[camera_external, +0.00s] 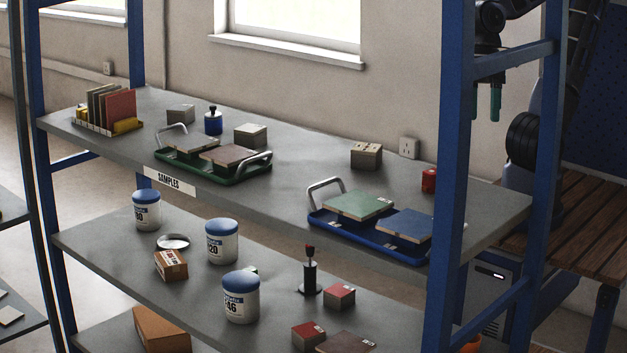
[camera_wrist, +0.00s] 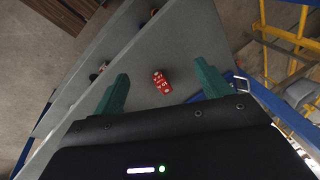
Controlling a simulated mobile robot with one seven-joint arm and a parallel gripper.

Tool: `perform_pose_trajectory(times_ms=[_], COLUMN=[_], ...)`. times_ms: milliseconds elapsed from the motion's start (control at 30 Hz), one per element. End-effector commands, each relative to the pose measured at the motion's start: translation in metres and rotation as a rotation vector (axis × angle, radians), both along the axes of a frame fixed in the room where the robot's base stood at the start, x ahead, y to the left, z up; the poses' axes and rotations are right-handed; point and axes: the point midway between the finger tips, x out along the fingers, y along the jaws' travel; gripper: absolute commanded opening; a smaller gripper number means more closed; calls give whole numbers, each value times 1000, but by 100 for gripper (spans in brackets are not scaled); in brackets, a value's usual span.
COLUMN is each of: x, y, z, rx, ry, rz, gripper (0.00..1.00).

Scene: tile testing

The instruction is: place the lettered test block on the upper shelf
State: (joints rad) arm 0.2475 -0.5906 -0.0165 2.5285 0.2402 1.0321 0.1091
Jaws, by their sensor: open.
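A small red block (camera_external: 429,180) stands on the upper shelf (camera_external: 300,160) near its right end, partly behind the blue post. In the wrist view a red block with white marks (camera_wrist: 161,81), likely the same one, lies on a grey shelf beyond and between my fingertips; the marks are too small to read. A tan block with dark marks on top (camera_external: 366,155) also sits on the upper shelf, toward the back. I cannot tell for sure which is the lettered test block. My gripper (camera_external: 484,102) is open and empty, pointing down above the shelf's right end; its green fingers also show in the wrist view (camera_wrist: 162,88).
A green tray (camera_external: 210,174) and a blue tray (camera_external: 365,238) hold tiles on the upper shelf. The blue post (camera_external: 455,120) and crossbar (camera_external: 515,58) stand close to my gripper. The lower shelf (camera_external: 200,285) holds jars, a stamp-like tool and red-topped blocks.

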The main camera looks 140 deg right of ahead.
Motion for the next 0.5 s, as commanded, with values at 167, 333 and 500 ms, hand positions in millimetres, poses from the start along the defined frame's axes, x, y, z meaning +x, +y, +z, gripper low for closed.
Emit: perform_pose_trajectory(times_ms=[167,333,500], x=[-10,-15,-17], y=[17,25,27], z=[19,31,35], rx=[-169,-270,-306], ry=[-109,-179,-203], rz=[241,378,424], gripper=[76,76,76])
